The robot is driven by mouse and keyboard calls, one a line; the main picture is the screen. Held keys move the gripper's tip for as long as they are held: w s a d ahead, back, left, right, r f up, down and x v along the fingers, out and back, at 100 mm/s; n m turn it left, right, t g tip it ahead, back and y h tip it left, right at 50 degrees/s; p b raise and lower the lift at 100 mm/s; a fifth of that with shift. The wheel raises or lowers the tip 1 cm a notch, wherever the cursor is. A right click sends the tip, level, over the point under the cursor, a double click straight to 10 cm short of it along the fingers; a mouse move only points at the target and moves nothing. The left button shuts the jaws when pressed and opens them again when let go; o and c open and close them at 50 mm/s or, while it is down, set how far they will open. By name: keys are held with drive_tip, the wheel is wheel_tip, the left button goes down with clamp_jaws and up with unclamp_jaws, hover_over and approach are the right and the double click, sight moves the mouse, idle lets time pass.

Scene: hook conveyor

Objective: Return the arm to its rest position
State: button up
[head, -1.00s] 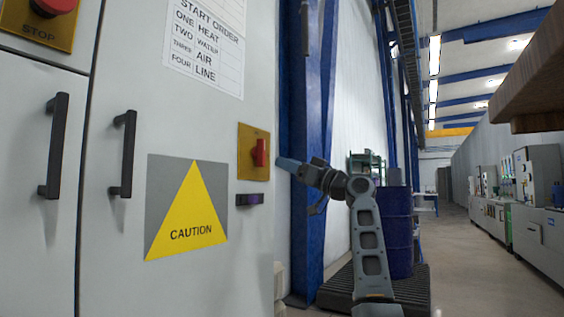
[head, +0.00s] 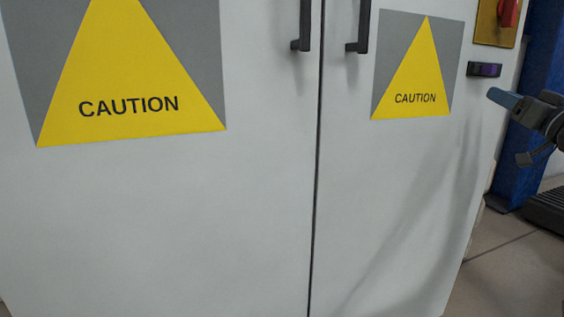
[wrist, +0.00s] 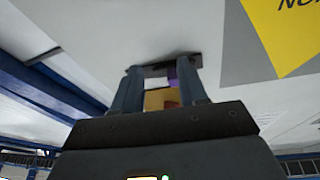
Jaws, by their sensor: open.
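My gripper (head: 503,98) is at the right edge of the head view, beside the right side of the grey cabinet's front. It points left toward the cabinet, just below a small black piece with a purple face (head: 484,69). In the wrist view, my two fingers (wrist: 160,88) are spread apart with nothing clasped. The black and purple piece (wrist: 173,73) shows near their tips; I cannot tell whether they touch it. Most of my arm is outside the head view.
The cabinet (head: 250,230) fills most of the head view, with black door handles (head: 362,28) standing out and caution signs (head: 413,85). A red switch (head: 509,12) on a yellow plate is at the top right. A blue post (head: 530,150) stands behind my gripper. Floor shows at lower right.

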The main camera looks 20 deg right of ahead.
drive_tip(key=s+a+f+m+g+h, duration=0.1)
drive_tip(key=a+f, duration=0.5)
drive_tip(key=f, duration=0.4)
drive_tip(key=s+a+f+m+g, duration=0.1)
drive_tip(key=a+f, duration=0.5)
drive_tip(key=f, duration=0.3)
drive_tip(key=s+a+f+m+g+h, duration=0.1)
drive_tip(key=s+a+f+g, duration=0.1)
drive_tip(key=a+f, duration=0.6)
drive_tip(key=s+a+f+n+g, duration=0.1)
drive_tip(key=s+a+f, duration=1.25)
drive_tip(key=s, duration=0.35)
drive_tip(key=s+a+r+n+y, duration=0.2)
drive_tip(key=s+a, duration=0.2)
drive_tip(key=s, duration=0.3)
drive_tip(key=s+a+r+n+g+y, duration=0.1)
drive_tip(key=s+a+r, duration=0.1)
drive_tip(key=s+a, duration=0.35)
drive_tip(key=s+a+r+n+y, duration=0.2)
drive_tip(key=s+r, duration=0.1)
drive_tip(key=s, duration=0.6)
wheel_tip(320, 180, up, 26)
drive_tip(key=p, duration=2.6)
drive_tip(key=shift+f, duration=0.2)
drive_tip(key=shift+w, duration=0.15)
drive_tip(key=shift+c, duration=0.2)
